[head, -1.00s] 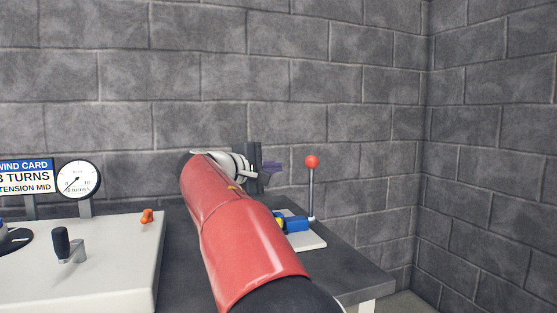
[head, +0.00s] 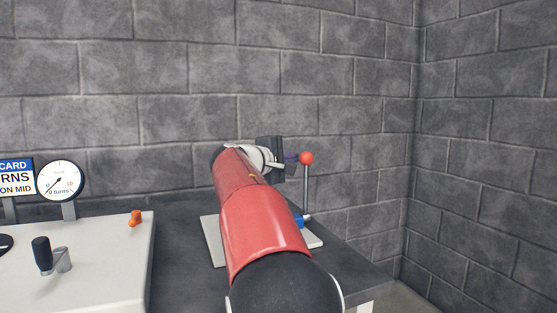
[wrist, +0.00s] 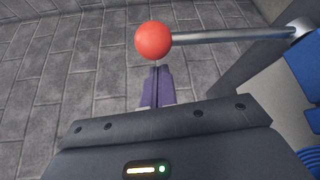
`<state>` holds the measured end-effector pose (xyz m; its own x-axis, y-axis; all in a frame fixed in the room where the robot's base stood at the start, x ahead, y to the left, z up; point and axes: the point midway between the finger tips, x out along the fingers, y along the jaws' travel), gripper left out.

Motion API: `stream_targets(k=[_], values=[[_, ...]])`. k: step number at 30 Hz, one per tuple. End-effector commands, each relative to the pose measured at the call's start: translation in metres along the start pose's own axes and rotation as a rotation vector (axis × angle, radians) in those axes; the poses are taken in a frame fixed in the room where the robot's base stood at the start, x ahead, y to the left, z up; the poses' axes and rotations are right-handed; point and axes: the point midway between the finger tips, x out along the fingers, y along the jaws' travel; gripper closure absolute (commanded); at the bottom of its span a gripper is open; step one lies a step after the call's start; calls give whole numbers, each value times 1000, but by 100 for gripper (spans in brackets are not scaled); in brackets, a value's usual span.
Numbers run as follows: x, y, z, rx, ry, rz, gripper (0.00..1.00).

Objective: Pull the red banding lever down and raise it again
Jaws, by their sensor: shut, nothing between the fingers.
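The banding lever is a metal rod with a red ball knob (head: 307,158). In the head view it stands upright on its white base plate (head: 213,243), by a blue part (head: 299,221). In the wrist view the red knob (wrist: 153,41) is just beyond the fingertips, and its rod runs right to a pivot. My gripper (wrist: 156,70) is shut with nothing between its purple fingers. The fingertips point at the knob's underside in the picture; I cannot tell whether they touch it. In the head view my arm hides much of the base plate.
On the left is a white bench unit (head: 95,265) with a black-handled crank (head: 42,254), a round dial (head: 60,181), a printed card (head: 17,177) and a small orange part (head: 135,218). The grey table (head: 350,270) is clear at right. Block walls stand behind and right.

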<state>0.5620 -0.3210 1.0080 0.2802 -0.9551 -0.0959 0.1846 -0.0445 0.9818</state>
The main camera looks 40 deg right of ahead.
Motion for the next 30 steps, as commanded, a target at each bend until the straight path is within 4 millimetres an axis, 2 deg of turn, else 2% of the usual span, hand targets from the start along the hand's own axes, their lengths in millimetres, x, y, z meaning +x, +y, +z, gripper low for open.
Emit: stream_targets(k=[6,30], values=[[-4,-2,11,-3,0,-2,100],[-6,-4,15,60,0,36,100]])
